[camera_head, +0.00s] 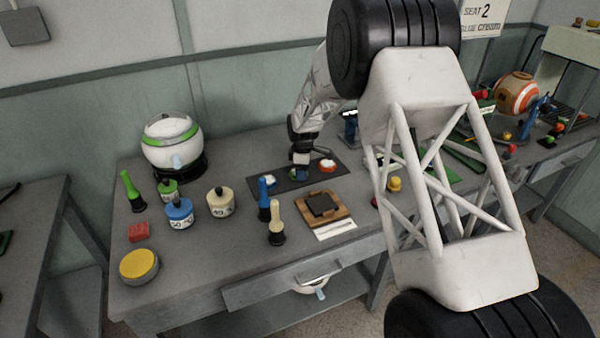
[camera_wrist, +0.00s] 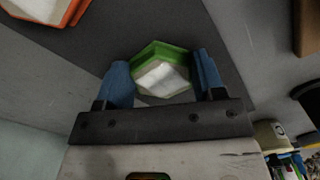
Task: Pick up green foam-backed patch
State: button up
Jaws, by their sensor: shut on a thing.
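The green foam-backed patch (camera_wrist: 162,76) is a six-sided piece with a green rim and a whitish face. It sits between the blue fingers of my gripper (camera_wrist: 161,68) in the wrist view, and the gripper is shut on it. In the head view my gripper (camera_head: 300,172) is low over the dark mat (camera_head: 290,184) on the table, and the patch is mostly hidden by the fingers. I cannot tell whether the patch touches the mat.
An orange-rimmed patch (camera_head: 327,165) lies on the mat right of my gripper; a pale patch (camera_head: 268,181) lies left. A wooden board with a dark square pad (camera_head: 321,203) is in front. A blue-handled stamp (camera_head: 264,198) and a cream one (camera_head: 276,222) stand nearby.

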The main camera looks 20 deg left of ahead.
jog(key=shift+r, duration=0.2)
jog(key=shift+r, duration=0.5)
notch_tip(320, 180, up, 2)
jog(key=shift+r, duration=0.1)
jog(key=s+d, duration=0.2)
jog(key=s, duration=0.2)
jog(key=s+d+r, duration=0.1)
jog(key=s+d, duration=0.2)
jog(key=s, duration=0.2)
jog(key=s+d, duration=0.3)
jog(key=s, duration=0.1)
jog(key=shift+s+d+r, duration=0.2)
jog(key=shift+s+d, duration=0.05)
jog(key=shift+s+d, duration=0.1)
